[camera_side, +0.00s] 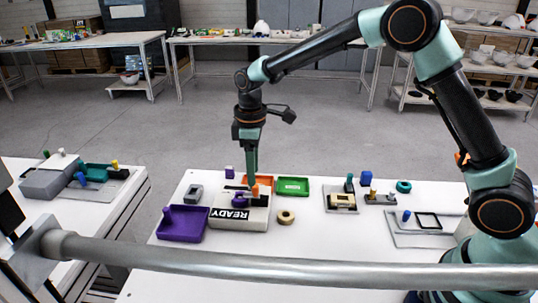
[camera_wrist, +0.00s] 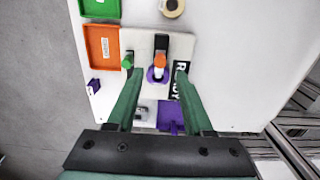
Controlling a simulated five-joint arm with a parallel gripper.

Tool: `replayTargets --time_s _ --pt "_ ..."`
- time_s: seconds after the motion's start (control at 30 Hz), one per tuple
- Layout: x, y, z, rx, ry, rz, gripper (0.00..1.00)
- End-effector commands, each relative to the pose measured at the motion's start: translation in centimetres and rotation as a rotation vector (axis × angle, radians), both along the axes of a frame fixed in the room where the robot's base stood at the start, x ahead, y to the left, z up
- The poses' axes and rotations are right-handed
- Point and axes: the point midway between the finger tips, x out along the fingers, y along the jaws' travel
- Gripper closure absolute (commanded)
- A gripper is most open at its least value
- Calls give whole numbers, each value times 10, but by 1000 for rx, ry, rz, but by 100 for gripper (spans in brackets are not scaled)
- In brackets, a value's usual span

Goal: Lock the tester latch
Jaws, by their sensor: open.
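The tester (camera_side: 257,217) is a pale box with a READY label on its front, standing on the white table. In the wrist view, the tester (camera_wrist: 145,42) has a dark slotted part, a purple ring and an orange-and-white upright handle (camera_wrist: 160,62), which looks like the latch. In the side view the handle's orange top (camera_side: 255,190) shows by the fingertips. My gripper (camera_side: 252,182) points down over the tester. In the wrist view my gripper (camera_wrist: 158,73) is open, with one finger on each side of the handle. Contact with it cannot be told.
An orange tray (camera_wrist: 102,45) and a green tray (camera_side: 292,186) lie behind the tester. A purple tray (camera_side: 183,223) is at its left. A tan ring (camera_side: 286,216) and a fixture (camera_side: 341,201) are at its right. A metal rail (camera_side: 250,267) crosses the foreground.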

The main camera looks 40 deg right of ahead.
Motion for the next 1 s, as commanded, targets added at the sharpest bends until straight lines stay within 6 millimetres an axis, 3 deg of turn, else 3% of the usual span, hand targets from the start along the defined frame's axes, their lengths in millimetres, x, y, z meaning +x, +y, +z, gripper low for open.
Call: replayTargets --time_s 0.2,0.4,0.87,1.0 --pt "1 1 46 1 -6 1 48" --pt "1 1 70 1 -4 1 48" --pt "0 0 78 1 -4 -1 48" --pt "-6 -6 88 6 -28 -35 48"
